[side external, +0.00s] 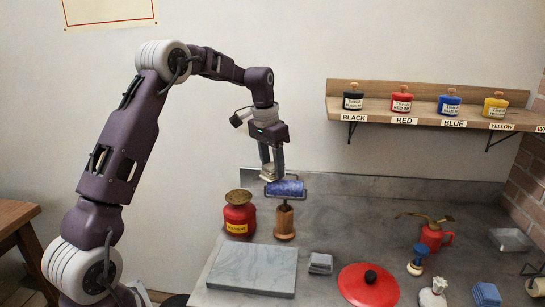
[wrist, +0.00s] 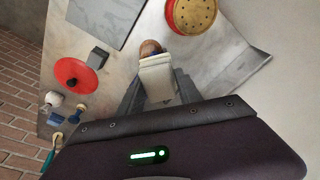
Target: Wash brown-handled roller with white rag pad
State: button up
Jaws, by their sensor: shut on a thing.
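The brown-handled roller (side external: 284,222) stands upright on the bench with its blue-coated drum (side external: 287,188) on top. In the wrist view its brown handle end (wrist: 150,48) shows just past the pad, and its drum is hidden. My gripper (side external: 271,172) points down, shut on the white rag pad (wrist: 157,78), a pale layered block. The pad is at the left end of the roller drum in the side view. I cannot tell if it presses on the drum or hangs just above it.
A red solvent can (side external: 239,217) with a brass top stands left of the roller. A grey slab (side external: 252,271), small grey pad (side external: 321,263) and red lid (side external: 368,287) lie in front. A red oil can (side external: 432,237) and blue pad (side external: 487,294) are right. An ink shelf (side external: 430,110) hangs behind.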

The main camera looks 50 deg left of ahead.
aim_at(291, 181)
jog(key=shift+w+d+f, duration=0.45)
jog(key=shift+c, duration=0.7)
jog(key=shift+w+d+f, duration=0.15)
jog(key=shift+w+d, duration=1.95)
jog(key=shift+d, duration=0.05)
jog(key=shift+s+a, duration=1.05)
jog(key=shift+a, duration=0.05)
jog(key=shift+s+a, duration=1.5)
jog(key=shift+s, duration=0.05)
jog(key=shift+w+d, duration=0.6)
jog(key=shift+w, duration=0.05)
jog(key=shift+w+d, duration=1.9)
jog(key=shift+s+a, duration=0.65)
jog(key=shift+s, duration=0.05)
jog(key=shift+s+a, duration=1.9)
jog(key=shift+a, duration=0.05)
jog(key=w+d, duration=0.5)
jog(key=shift+d, duration=0.1)
jog(key=shift+s+a, duration=0.55)
jog(key=shift+a, duration=0.1)
jog(key=shift+s+a, duration=1.9)
jog(key=shift+w+d, duration=0.8)
jog(key=shift+d, duration=0.05)
jog(key=shift+w+d, duration=0.55)
jog(key=shift+w, duration=0.05)
jog(key=shift+w+d, duration=1.25)
notch_tip(291, 181, up, 8)
